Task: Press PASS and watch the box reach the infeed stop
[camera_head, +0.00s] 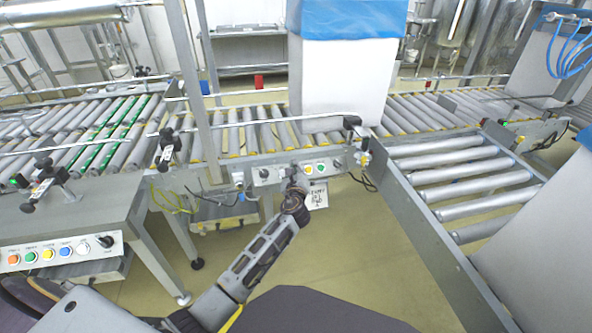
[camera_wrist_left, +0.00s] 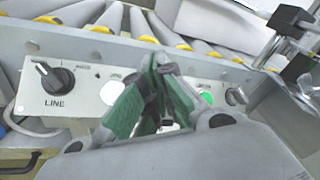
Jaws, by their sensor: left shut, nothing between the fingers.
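A tall white box (camera_head: 340,85) with a blue liner (camera_head: 348,20) folded over its top stands upright on the roller conveyor (camera_head: 240,137). A control panel (camera_head: 265,175) is fixed to the conveyor's near side, with a yellow button (camera_head: 308,169) and a green button (camera_head: 320,168). In the left wrist view the green button (camera_wrist_left: 207,97) is right of my fingers and a white button (camera_wrist_left: 112,91) is left of them. My left gripper (camera_head: 296,183) is shut and empty in front of the panel; its green-padded fingers (camera_wrist_left: 163,75) hide the panel's middle. I cannot tell whether they touch it. PASS is not readable.
A LINE knob (camera_wrist_left: 55,77) is at the panel's left. A side conveyor (camera_head: 470,190) branches toward me at right, beside another white box (camera_head: 545,250). A second button panel (camera_head: 60,250) is at lower left. Open floor (camera_head: 350,240) lies below my left gripper.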

